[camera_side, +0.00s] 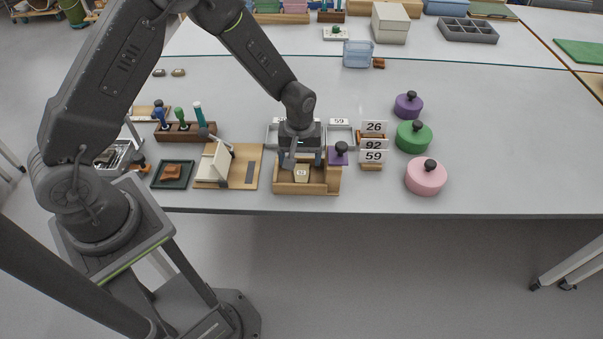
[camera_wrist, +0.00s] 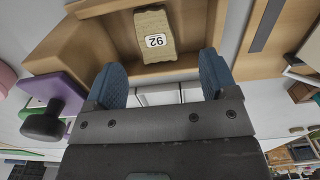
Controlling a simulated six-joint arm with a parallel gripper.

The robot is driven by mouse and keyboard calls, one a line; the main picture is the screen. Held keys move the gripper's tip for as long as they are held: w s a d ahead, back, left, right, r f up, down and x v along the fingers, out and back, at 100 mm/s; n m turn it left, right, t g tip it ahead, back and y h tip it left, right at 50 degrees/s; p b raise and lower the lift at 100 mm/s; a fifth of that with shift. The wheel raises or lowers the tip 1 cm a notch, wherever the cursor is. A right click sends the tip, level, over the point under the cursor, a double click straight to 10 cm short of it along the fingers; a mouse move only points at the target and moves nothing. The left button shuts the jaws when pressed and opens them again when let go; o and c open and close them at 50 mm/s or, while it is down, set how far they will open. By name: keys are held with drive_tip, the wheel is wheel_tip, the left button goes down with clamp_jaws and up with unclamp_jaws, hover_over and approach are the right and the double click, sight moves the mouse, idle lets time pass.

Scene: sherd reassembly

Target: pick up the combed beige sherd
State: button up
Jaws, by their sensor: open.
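The beige sherd (camera_side: 302,173) lies in an open wooden box (camera_side: 306,189) near the table's front edge. Any combing is too fine to tell clearly. My gripper (camera_side: 300,159) points down over the box, above and behind the sherd in the side view. Its blue fingers show in the wrist view (camera_wrist: 162,72), apart with nothing between them, and the sherd lies beyond their tips.
A purple knobbed block (camera_side: 339,155) stands at the box's right. Number cards (camera_side: 374,144) stand further right, beside purple, green and pink (camera_side: 426,177) knobbed lids. Left are a wooden board (camera_side: 243,165) with a white piece and a dark green tray (camera_side: 172,174) holding a brown sherd.

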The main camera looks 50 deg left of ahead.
sight(302, 172)
drive_tip(key=shift+d+f, duration=0.15)
drive_tip(key=shift+f, duration=1.25)
drive_tip(key=shift+d+f, duration=0.15)
drive_tip(key=shift+f, duration=1.2)
drive_tip(key=shift+c, duration=0.3)
drive_tip(key=c, duration=0.9)
drive_tip(key=shift+c, duration=0.2)
drive_tip(key=shift+r, duration=0.15)
